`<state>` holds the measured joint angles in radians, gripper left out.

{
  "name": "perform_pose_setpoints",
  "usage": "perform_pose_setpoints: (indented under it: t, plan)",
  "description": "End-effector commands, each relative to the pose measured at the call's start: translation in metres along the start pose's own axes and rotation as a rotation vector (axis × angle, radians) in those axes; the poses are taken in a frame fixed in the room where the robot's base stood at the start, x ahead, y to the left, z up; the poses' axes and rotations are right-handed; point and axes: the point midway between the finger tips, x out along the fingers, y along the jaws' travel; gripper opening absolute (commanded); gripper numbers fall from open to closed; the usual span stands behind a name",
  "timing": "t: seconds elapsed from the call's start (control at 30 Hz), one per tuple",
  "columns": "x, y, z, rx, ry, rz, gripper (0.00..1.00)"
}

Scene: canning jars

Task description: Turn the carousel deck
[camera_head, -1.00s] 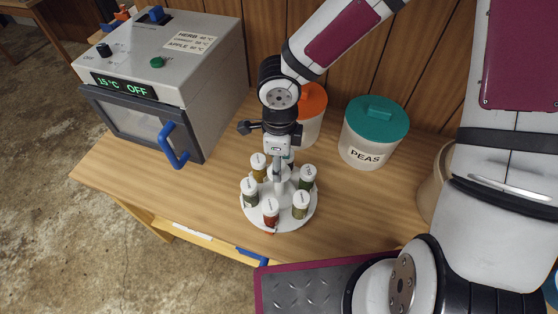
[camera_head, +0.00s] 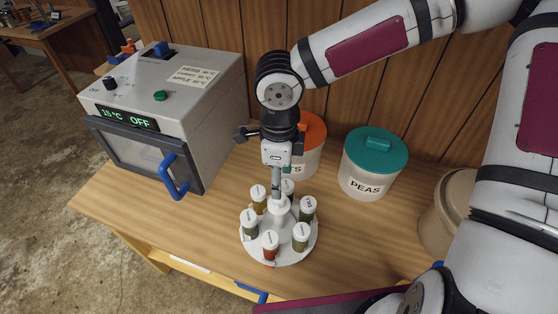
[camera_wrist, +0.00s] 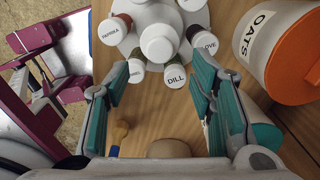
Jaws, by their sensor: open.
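The carousel deck (camera_head: 280,258) is a round white plate on the wooden bench, with several white-capped spice jars standing around a central white post (camera_head: 280,205). A small red mark (camera_head: 268,264) shows at its front edge. My gripper (camera_head: 276,192) points down above the post. In the wrist view my gripper (camera_wrist: 167,70) is open and empty, its teal-padded fingers spread wide. The round white top of the post (camera_wrist: 159,42) lies ahead between the fingers, apparently untouched. Jars labelled paprika (camera_wrist: 110,31), dill (camera_wrist: 174,76) and clove (camera_wrist: 204,42) show around it. The far jars are partly hidden.
A grey dryer box (camera_head: 170,110) with a blue door handle (camera_head: 172,177) stands left. Behind are an orange-lidded oats canister (camera_wrist: 290,45), close to my right finger, and a teal-lidded peas canister (camera_head: 372,165). A beige container (camera_head: 440,222) stands right.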

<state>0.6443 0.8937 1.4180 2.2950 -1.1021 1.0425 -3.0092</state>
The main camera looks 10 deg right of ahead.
Motion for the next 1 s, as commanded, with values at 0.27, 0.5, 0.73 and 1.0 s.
perform_pose_setpoints:
  t: [0.27, 0.5, 0.73, 1.0]
  plan:
    - [-0.037, -0.001, 0.001, 0.001, -0.003, 0.0, 0.5]
    - [-0.048, 0.0, -0.001, 0.0, 0.0, 0.0, 0.5]
    - [-0.048, 0.0, -0.001, 0.0, 0.0, 0.0, 0.5]
    - [-0.048, 0.0, -0.001, 0.0, 0.0, 0.0, 0.5]
